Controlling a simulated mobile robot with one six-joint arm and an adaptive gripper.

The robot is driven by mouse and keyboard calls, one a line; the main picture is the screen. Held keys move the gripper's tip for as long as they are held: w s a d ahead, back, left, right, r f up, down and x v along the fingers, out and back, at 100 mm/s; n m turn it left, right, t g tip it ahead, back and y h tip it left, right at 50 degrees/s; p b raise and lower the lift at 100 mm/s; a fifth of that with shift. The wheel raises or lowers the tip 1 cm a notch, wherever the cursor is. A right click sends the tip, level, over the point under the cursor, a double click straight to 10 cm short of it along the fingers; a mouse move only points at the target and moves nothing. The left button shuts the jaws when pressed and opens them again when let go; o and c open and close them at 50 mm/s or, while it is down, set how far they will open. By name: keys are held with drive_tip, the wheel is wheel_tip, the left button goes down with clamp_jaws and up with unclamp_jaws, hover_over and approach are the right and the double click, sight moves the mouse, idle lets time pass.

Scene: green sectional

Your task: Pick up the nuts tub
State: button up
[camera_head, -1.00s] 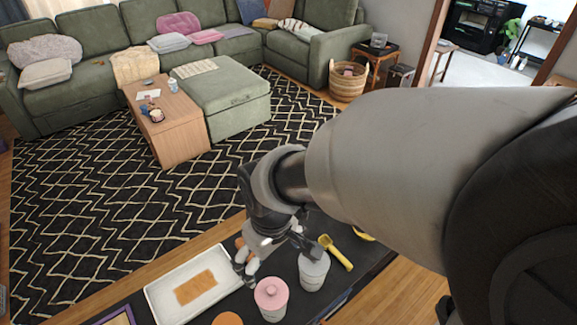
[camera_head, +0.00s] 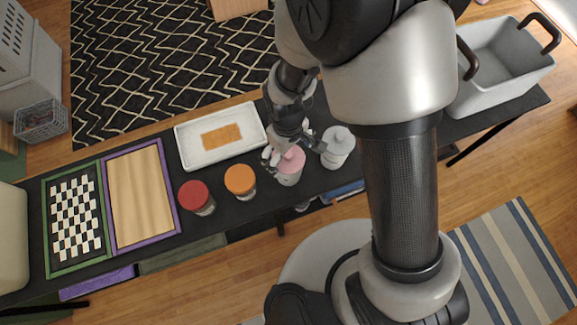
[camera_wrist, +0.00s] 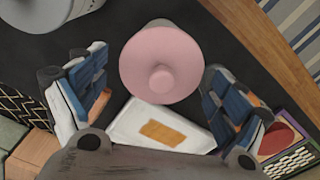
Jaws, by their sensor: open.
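Several lidded tubs stand in a row on the dark table; their labels are too small to read, so I cannot tell by label which holds nuts. The pink-lidded tub (camera_head: 290,163) is upright at my open gripper (camera_head: 293,149). In the wrist view the pink lid (camera_wrist: 161,62) lies between the two spread fingers of my gripper (camera_wrist: 155,72), with dark gaps on both sides. The white-lidded tub (camera_head: 338,146) stands just right of it. The orange-lidded tub (camera_head: 240,180) and the red-lidded tub (camera_head: 195,196) stand to the left.
A white tray (camera_head: 185,150) with an orange-brown rectangle lies behind the tubs. A purple-framed wooden board (camera_head: 140,195) and a green-framed checkered board (camera_head: 74,222) lie at the left. A grey bin (camera_head: 495,95) with dark handles stands at the right.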

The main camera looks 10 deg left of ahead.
sight(285, 180)
wheel_tip(285, 180, down, 7)
drive_tip(key=b, duration=0.2)
drive_tip(key=shift+a+r+b, duration=0.1)
drive_tip(key=shift+r+b, duration=0.05)
drive_tip(key=shift+b, duration=0.15)
drive_tip(key=shift+r, duration=0.1)
drive_tip(key=shift+c, duration=0.6)
drive_tip(key=c, duration=1.2)
